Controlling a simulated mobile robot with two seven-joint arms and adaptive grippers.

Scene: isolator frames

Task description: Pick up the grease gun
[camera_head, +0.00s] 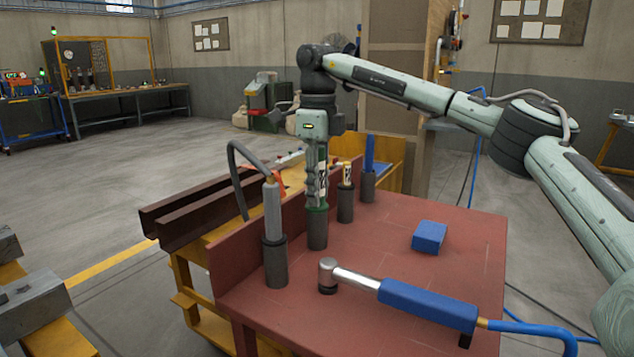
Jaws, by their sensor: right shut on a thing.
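My right gripper (317,190) points straight down over the red-brown table, above the second dark holder (317,232) from the front. It is shut on a slim tool with a green collar (317,207), which stands upright in that holder. The gripper hides most of this tool, so I cannot tell for sure what it is. A grey barrel (272,210) with a brass fitting and a curved black hose stands upright in the front holder, left of the gripper and apart from it. That barrel looks like a grease gun. My left gripper is not in view.
A blue-handled air tool (425,305) with a hose lies across the table front. A blue block (429,237) lies at right. The table middle is clear.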

